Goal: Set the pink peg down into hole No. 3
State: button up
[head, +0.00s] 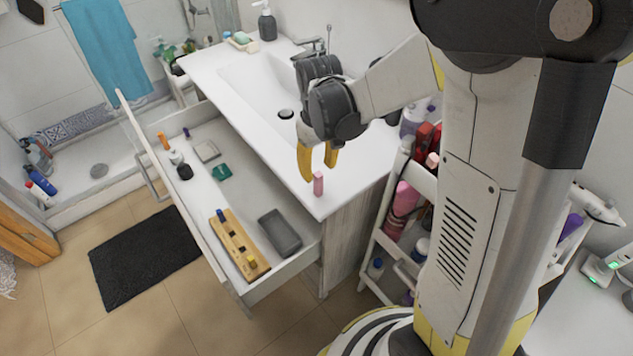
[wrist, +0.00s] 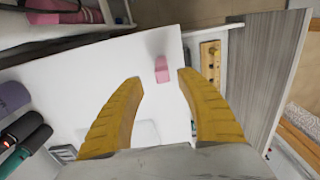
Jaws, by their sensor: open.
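The pink peg (head: 318,183) stands upright on the white countertop near its front corner. In the wrist view the peg (wrist: 161,70) shows just beyond my fingertips, in line with the gap between them. My gripper (head: 318,162) has yellow fingers; it is open and empty, close to the peg and not closed on it. It also shows in the wrist view (wrist: 158,80). A wooden block with holes (head: 236,245) lies in the open drawer. A blue peg (head: 221,215) stands at its far end and a yellow peg (head: 251,261) at its near end. The hole numbers are too small to read.
The open drawer (head: 203,248) also holds a dark grey tray (head: 280,233), a green item (head: 222,172) and small bottles. The sink basin (head: 258,88) lies behind my gripper. A white cart (head: 386,243) with bottles stands right of the counter. The countertop around the peg is clear.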

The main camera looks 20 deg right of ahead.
aim_at(318, 185)
jog(key=f, duration=0.2)
jog(key=f+b, duration=0.1)
jog(key=f, duration=0.1)
jog(key=f+b, duration=0.1)
jog(key=f, duration=0.1)
jog(key=shift+s+a+f, duration=0.1)
jog(key=shift+s+a, duration=0.05)
jog(key=shift+s, duration=0.15)
grip_shut()
